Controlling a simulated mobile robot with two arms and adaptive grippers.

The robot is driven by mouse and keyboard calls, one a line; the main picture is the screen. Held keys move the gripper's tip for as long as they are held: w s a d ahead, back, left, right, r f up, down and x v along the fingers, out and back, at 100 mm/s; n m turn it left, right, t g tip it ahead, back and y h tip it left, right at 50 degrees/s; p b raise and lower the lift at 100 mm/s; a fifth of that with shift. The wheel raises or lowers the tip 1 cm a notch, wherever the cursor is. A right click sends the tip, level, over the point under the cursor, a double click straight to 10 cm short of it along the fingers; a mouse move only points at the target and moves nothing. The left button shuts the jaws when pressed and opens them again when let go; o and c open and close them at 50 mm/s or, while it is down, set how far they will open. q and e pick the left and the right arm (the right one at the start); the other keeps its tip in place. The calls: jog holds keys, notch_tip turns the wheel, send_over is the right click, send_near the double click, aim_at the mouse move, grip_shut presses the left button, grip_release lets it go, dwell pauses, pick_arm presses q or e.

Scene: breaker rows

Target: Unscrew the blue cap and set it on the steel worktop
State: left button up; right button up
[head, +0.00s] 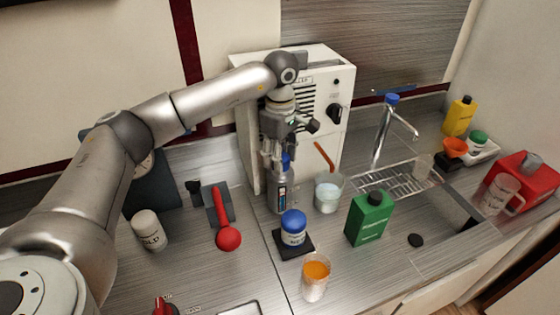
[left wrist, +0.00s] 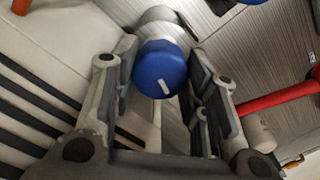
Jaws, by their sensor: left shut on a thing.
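The blue cap (head: 286,160) is at the top of a grey bottle (head: 281,192) that stands upright in front of the white machine. My left gripper (head: 274,158) points down at it and is shut on the cap. In the left wrist view the blue cap (left wrist: 160,68), with a white mark, sits between the fingers (left wrist: 158,90), with a grey rounded body behind it. Whether the cap still touches the bottle's neck cannot be told. The steel worktop (head: 190,260) has bare areas at the front left. My right gripper is not in view.
A blue-lidded jar (head: 293,228) on a black pad, a beaker (head: 328,192), a green bottle (head: 369,217) and a cup of orange liquid (head: 316,277) stand nearby. The machine (head: 325,85) is close behind.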

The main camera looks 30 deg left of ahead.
pick_arm(q)
jog(key=n, duration=0.5)
jog(key=shift+n, duration=0.4)
jog(key=shift+r, duration=0.1)
jog(key=shift+r+p, duration=1.75)
jog(key=shift+r, duration=0.65)
